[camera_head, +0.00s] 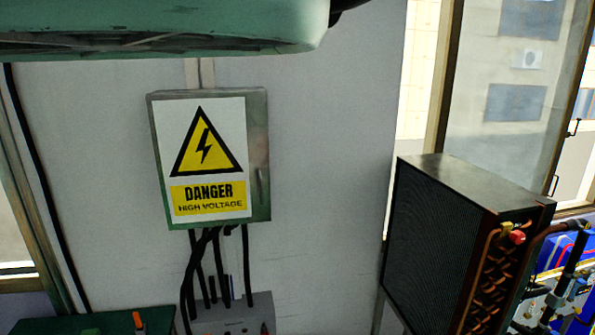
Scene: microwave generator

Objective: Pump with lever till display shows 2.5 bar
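I cannot make out a pump lever or a pressure display in the head view. Blue and metal equipment with hoses and fittings (568,285) is cut off at the lower right edge; I cannot tell whether a lever or display is part of it. My gripper is not in view, so its state and place are hidden.
A grey electrical box (259,160) with a yellow danger sign hangs on the white wall, black cables below it. A dark radiator unit (430,245) with copper pipes stands at right. A green surface (60,325) is at lower left. A green object (200,30) overhangs the top.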

